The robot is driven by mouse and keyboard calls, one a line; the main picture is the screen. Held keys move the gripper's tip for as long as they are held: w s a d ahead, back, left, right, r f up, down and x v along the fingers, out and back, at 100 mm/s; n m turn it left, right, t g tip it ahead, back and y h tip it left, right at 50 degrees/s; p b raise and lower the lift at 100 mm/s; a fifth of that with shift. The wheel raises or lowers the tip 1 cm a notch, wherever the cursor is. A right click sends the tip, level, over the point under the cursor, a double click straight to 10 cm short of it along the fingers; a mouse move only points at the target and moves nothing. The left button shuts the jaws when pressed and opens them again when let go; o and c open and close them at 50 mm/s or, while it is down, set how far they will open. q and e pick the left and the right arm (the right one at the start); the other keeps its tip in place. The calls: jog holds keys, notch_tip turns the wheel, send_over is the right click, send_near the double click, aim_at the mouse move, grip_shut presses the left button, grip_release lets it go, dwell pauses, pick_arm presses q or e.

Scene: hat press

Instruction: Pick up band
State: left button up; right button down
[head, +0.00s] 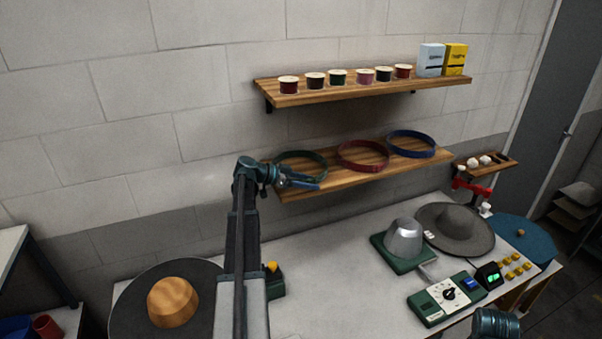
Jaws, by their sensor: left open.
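Three ring-shaped bands lie on the lower wooden shelf (350,179): a dark green band (318,156) at the left, a red band (363,166) in the middle and a blue band (432,147) at the right. My left gripper (308,184) is open at the near left end of the shelf, by the front of the green band. It overlaps that band's front edge in the picture, and I cannot tell whether it touches it. A teal part of my right arm shows at the bottom right; its gripper is out of view.
An upper shelf (365,90) holds several spools and two boxes. The white table (320,300) bears a metal dome (405,238) on a green base, a grey hat (455,228), a blue disc (524,238), a control box (447,301) and a wooden block (172,301). The table's middle is clear.

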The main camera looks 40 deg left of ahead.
pick_arm(q)
grip_shut()
jog(key=shift+r, duration=0.15)
jog(key=shift+r+p, duration=0.85)
jog(key=shift+p, duration=0.15)
notch_tip(320, 180, up, 2)
jog(key=shift+r+p, duration=0.1)
jog(key=shift+p, duration=0.9)
jog(key=w+d, duration=0.2)
jog(key=d, duration=0.5)
jog(key=w+d+p, duration=0.1)
jog(key=w+d, duration=0.2)
jog(key=d, duration=0.5)
jog(key=shift+d+r, duration=0.15)
jog(key=shift+r, duration=0.3)
jog(key=shift+s, duration=0.1)
